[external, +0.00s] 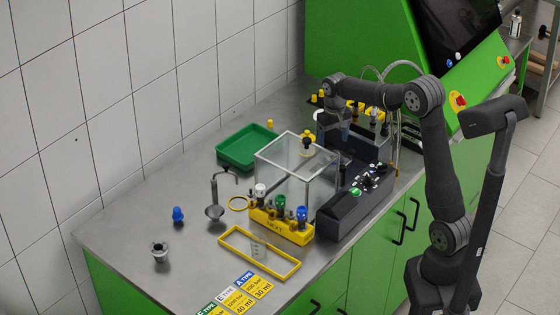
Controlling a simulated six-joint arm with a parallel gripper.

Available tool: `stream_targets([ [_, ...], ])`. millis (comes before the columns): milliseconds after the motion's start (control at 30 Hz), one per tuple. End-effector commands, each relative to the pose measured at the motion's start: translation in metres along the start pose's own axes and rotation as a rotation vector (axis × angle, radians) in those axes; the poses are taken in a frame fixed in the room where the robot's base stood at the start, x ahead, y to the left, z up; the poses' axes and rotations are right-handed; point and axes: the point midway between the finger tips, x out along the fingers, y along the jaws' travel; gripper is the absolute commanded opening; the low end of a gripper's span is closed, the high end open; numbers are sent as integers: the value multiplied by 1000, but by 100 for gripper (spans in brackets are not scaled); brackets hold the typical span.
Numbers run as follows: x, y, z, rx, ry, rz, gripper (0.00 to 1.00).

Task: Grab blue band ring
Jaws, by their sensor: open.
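No blue band ring can be made out for certain at this size. A blue-topped piece (302,213) stands at the right end of the yellow rack (282,228), beside a green-topped and a white-topped one. A separate small blue piece (178,215) stands on the bench at the left. My gripper (346,140) points down behind the clear box, near the dark testbench unit. It is open and apart from both blue pieces. Its fingertips are small and partly lost against the dark equipment, and whatever lies directly beneath them is hard to tell.
A clear box (290,165) stands mid-bench, with a green tray (245,147) behind left. The bench's left end is mostly free.

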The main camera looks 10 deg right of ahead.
Motion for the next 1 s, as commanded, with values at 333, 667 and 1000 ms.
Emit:
stream_targets([
  [333,32,2,10,0,-3,1,74],
  [667,61,3,12,2,-1,-1,74],
  [1000,61,3,12,2,-1,-1,39],
])
